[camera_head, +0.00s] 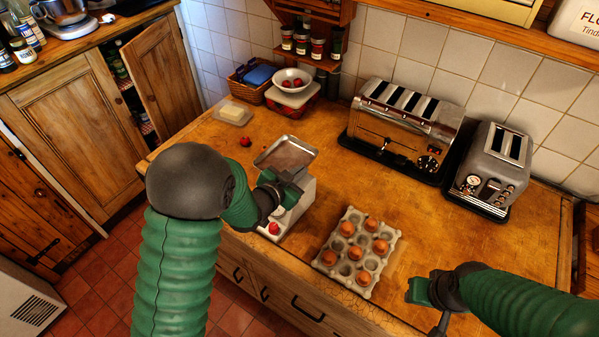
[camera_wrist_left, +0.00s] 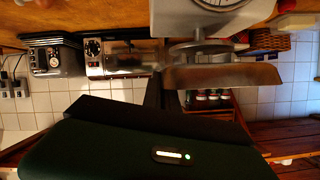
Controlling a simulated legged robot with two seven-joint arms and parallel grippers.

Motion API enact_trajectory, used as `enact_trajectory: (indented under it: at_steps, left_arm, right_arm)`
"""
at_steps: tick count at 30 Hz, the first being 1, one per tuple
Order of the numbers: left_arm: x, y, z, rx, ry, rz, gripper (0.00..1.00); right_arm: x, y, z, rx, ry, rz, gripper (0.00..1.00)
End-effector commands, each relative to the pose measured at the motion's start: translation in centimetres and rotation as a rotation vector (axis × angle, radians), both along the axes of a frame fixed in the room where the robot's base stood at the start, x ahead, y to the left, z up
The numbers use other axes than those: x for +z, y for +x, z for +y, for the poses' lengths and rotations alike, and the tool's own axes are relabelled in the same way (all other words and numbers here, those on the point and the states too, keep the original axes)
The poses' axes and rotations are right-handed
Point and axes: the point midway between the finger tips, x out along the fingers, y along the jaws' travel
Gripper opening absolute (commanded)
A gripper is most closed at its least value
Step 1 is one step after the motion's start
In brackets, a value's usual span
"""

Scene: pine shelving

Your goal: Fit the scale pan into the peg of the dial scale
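The scale pan (camera_head: 287,153), a shallow metal tray, is held by my left gripper (camera_head: 277,184) above the dial scale (camera_head: 300,205). The scale has a pale body and stands near the counter's front edge, partly hidden by the gripper. In the left wrist view, which is upside down, the pan (camera_wrist_left: 222,76) shows edge-on, with the gripper shut at its edge. The scale's round support and peg (camera_wrist_left: 199,48) are close to the pan; I cannot tell whether they touch. My right gripper (camera_head: 428,293) is away at the right, and its opening is unclear.
An egg tray (camera_head: 393,238) with several eggs sits right of the scale. Two toasters (camera_head: 402,127) (camera_head: 492,170) stand along the tiled wall. A bowl of red fruit (camera_head: 292,79) and a butter dish (camera_head: 232,113) are behind left. A red item (camera_head: 274,228) is by the scale.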

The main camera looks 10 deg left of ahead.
Motion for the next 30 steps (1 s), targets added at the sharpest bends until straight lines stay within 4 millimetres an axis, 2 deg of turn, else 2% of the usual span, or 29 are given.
enact_trajectory:
  at_steps: [17, 24, 30]
  left_arm:
    - [-0.57, 0.01, 0.02, 0.001, 0.000, -0.001, 0.00]
    - [-0.48, 0.00, 0.01, 0.001, 0.000, -0.001, 0.28]
    - [-0.49, 0.00, 0.00, 0.000, 0.000, 0.000, 0.28]
  right_arm:
    - [-0.83, 0.00, 0.00, 0.000, 0.000, 0.000, 0.36]
    - [-0.71, 0.00, 0.00, 0.000, 0.000, 0.000, 0.36]
    - [-0.72, 0.00, 0.00, 0.000, 0.000, 0.000, 0.36]
